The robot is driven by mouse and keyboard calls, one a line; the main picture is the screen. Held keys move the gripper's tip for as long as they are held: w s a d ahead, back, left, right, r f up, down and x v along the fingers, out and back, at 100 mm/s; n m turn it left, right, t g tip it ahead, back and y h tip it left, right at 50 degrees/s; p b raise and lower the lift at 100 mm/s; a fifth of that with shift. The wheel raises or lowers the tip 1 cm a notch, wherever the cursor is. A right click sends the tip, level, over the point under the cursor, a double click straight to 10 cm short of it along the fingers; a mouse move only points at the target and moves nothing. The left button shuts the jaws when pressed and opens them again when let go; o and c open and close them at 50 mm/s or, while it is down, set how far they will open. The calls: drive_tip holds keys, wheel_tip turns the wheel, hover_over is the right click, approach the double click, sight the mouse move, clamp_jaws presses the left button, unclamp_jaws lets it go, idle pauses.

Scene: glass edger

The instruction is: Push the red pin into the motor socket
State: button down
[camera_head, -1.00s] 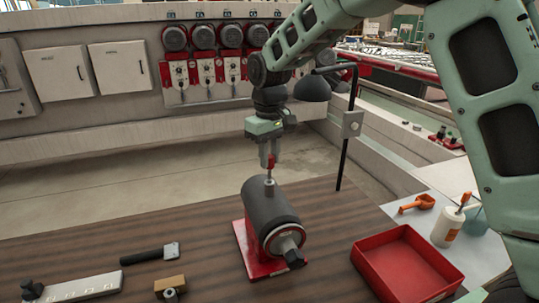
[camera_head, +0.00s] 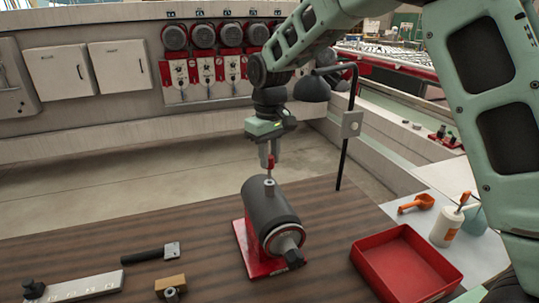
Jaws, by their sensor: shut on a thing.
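The motor (camera_head: 268,212) is a dark grey cylinder on a red base (camera_head: 243,244), lying on the brown wooden table. A small light metal socket (camera_head: 269,187) stands up from its top near the far end. My gripper (camera_head: 270,152) points down above the socket and is shut on the red pin (camera_head: 270,162). The pin is upright, with its red head between the fingers and its thin shank reaching down to the socket. The tip is at or in the socket mouth; I cannot tell how deep it sits.
A red tray (camera_head: 372,272) stands right of the motor. A black-handled hammer (camera_head: 150,253), a brass-coloured block (camera_head: 169,284) and a metal strip (camera_head: 85,287) lie at the left. A lamp on a black post (camera_head: 346,135) stands close to my arm's right. An orange scoop (camera_head: 416,203) and white bottle (camera_head: 446,226) sit at the right.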

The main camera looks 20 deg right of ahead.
sight(269, 170)
drive_tip(key=shift+f+b, duration=1.3)
drive_tip(key=shift+f, duration=0.95)
drive_tip(key=c, duration=1.1)
unclamp_jaws()
drive_tip(key=shift+c, duration=0.2)
wheel_tip(269, 170, up, 17)
drive_tip(key=b, duration=0.3)
drive_tip(key=shift+r, duration=0.2)
